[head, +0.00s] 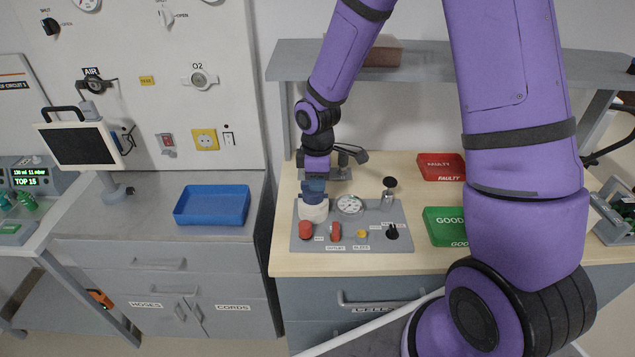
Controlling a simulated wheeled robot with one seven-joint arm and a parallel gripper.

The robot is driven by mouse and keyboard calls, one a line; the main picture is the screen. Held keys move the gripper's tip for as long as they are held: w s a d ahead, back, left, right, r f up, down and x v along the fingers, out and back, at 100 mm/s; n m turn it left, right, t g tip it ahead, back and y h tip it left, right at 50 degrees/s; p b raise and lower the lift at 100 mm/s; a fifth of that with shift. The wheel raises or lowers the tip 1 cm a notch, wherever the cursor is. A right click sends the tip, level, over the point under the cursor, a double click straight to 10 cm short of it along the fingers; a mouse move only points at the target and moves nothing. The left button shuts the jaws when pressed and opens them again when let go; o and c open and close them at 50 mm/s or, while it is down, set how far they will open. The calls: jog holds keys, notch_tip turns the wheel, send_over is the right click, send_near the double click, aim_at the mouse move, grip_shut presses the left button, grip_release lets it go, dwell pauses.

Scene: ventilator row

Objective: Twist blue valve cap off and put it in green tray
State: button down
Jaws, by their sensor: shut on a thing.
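The blue valve cap (315,197) is at the left of a grey panel, directly above a white round body (315,212). My gripper (315,185) points straight down from above and is shut on the cap. The fingers partly hide the cap, and I cannot tell whether it is seated on the white body or slightly raised. The green tray (440,212), marked GOOD, lies on the wooden bench to the right of the panel. My arm hides its right side.
The grey panel (375,243) carries a gauge (350,205), red knobs, a yellow button and black knobs. A red tray (440,160) marked FAULTY lies behind the green one. A shelf (430,68) overhangs the bench. A blue tray (212,204) sits on the left cabinet.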

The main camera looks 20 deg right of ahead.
jog(key=shift+r, duration=1.5)
jog(key=shift+a, duration=0.1)
